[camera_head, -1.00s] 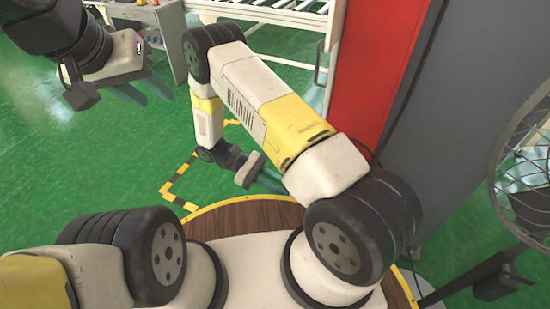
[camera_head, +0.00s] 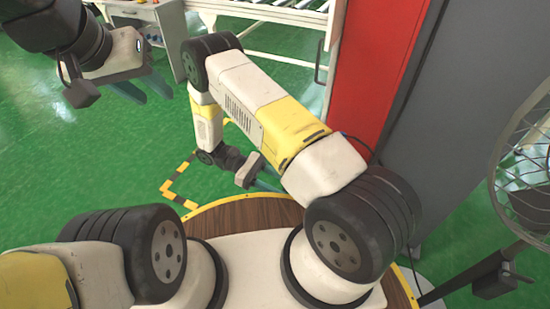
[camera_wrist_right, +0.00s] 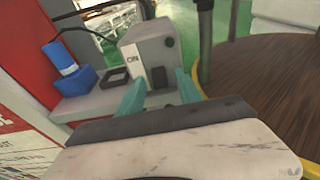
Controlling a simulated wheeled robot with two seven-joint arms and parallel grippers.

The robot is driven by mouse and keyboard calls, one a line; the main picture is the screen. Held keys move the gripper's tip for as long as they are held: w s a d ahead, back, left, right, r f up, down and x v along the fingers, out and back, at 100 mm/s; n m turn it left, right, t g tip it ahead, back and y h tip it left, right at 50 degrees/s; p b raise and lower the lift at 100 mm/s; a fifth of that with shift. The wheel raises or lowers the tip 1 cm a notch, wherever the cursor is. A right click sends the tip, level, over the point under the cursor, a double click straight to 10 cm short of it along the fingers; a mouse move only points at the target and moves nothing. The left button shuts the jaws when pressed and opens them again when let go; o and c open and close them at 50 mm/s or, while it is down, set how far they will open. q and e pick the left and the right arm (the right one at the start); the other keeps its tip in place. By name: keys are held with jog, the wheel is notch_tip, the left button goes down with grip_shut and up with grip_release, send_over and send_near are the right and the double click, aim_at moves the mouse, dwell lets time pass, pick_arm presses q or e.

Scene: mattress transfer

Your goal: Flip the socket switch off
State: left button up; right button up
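In the right wrist view, a pale grey box (camera_wrist_right: 150,50) carries an "ON" label and a small dark switch (camera_wrist_right: 160,77) on its near face. A blue plug (camera_wrist_right: 62,58) with a black cord stands to its left in a blue socket base (camera_wrist_right: 75,80). My right gripper (camera_wrist_right: 158,92) is open and empty, its teal fingers pointing at the box with the switch between them in the picture. Whether they touch the box cannot be told. The right gripper also shows small in the head view (camera_head: 268,184). My left gripper (camera_head: 142,88) is open and empty over the floor.
A red panel (camera_head: 375,70) and a grey wall (camera_head: 445,120) stand at the right. A fan with a wire cage (camera_head: 520,170) is at the far right. A roller conveyor (camera_head: 275,30) is at the back. Green floor (camera_head: 80,200) lies clear at the left.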

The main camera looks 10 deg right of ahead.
jog(key=v, duration=0.7)
jog(key=shift+w+a, duration=0.25)
jog(key=shift+a, duration=0.05)
jog(key=w+d+r+m+t+y, duration=0.1)
jog(key=d+r+m+t+y, duration=0.3)
jog(key=r, duration=0.7)
jog(key=w+r+m+y, duration=0.1)
jog(key=r+y, duration=0.5)
jog(key=r, duration=0.4)
jog(key=s+d+r+m+t+y, duration=0.2)
jog(key=s+d+r+t, duration=0.1)
jog(key=s+r+t, duration=0.2)
jog(key=s+d+r+m+t+y, duration=0.3)
jog(key=s+r+t, duration=0.2)
jog(key=r, duration=0.5)
jog(key=shift+s+d+r+m+t, duration=0.3)
jog(key=shift+s+t, duration=0.1)
jog(key=shift+t, duration=0.1)
